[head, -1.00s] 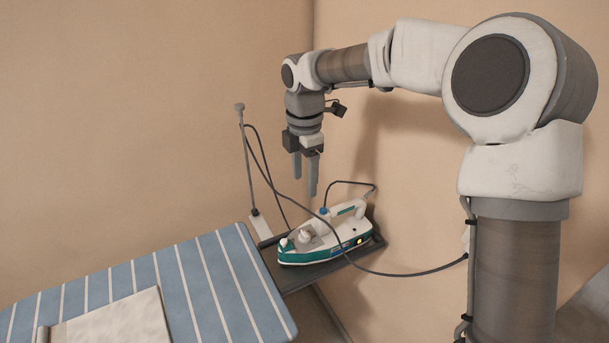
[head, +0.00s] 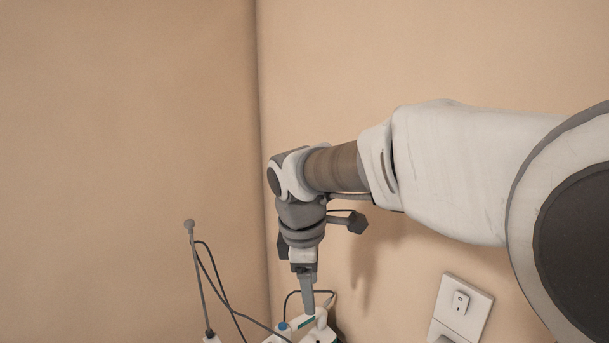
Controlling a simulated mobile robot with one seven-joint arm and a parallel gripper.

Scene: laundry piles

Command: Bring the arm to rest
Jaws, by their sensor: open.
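My gripper (head: 307,300) hangs pointing down at the end of my arm, close to the wall corner. One finger hides most of the other in this view, and I see nothing held between them. The jaws are open. Below and behind the fingertips, the top of the iron (head: 320,330) shows at the lower edge of the picture. I cannot tell how far apart the fingertips and the iron are. The rest of the iron is out of view.
A thin upright rod (head: 197,275) with a dark cord stands left of my gripper. A white wall switch plate (head: 462,308) is on the right wall, below my arm. The walls above are bare. The ironing board is out of view.

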